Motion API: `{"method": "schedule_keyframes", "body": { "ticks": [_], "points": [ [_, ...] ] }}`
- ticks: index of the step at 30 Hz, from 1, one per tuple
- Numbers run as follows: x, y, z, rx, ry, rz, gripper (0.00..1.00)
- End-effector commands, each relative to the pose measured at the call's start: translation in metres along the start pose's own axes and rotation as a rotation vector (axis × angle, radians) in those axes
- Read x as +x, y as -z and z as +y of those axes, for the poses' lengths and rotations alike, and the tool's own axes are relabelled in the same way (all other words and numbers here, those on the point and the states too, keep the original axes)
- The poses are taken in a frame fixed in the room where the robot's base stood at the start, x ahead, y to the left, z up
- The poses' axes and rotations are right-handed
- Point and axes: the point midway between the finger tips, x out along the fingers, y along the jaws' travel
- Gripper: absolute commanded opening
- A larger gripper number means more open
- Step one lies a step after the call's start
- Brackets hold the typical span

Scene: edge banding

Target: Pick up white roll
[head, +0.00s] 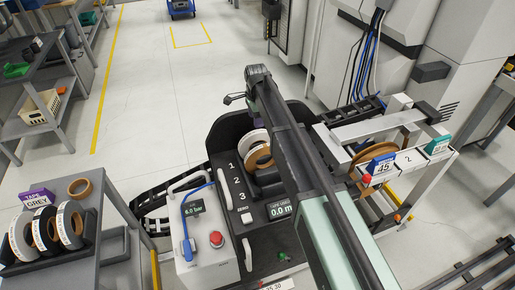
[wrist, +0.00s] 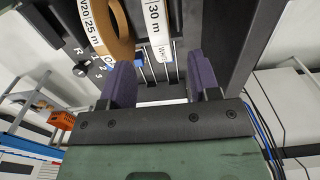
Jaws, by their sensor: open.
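A white roll (head: 254,138) stands on edge in the black holder of the machine, just behind a tan roll (head: 261,158). In the wrist view the white roll (wrist: 158,25), marked "30 m", is at the top centre, with the tan roll (wrist: 112,30) to its left. My gripper (wrist: 161,75) has its two purple fingers spread apart, with nothing between them. The white roll lies ahead of the gap between the fingers and is apart from them. In the head view my arm hides most of the gripper.
A panel marked 1, 2, 3 (head: 240,182) sits left of the rolls. A guide frame with another tan roll (head: 372,157) stands at the right.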

Motion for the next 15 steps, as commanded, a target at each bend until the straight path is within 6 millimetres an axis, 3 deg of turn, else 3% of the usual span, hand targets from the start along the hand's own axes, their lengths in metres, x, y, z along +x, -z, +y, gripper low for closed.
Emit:
{"method": "schedule_keyframes", "body": {
  "ticks": [1, 3, 11, 15],
  "points": [
    [0.022, 0.000, 0.000, 0.000, 0.000, 0.000, 0.56],
    [0.037, 0.000, 0.000, -0.001, 0.000, 0.000, 0.56],
    [0.046, 0.001, 0.001, -0.002, 0.000, 0.000, 0.56],
    [0.073, 0.003, 0.001, -0.002, 0.000, 0.000, 0.56]
  ]
}}
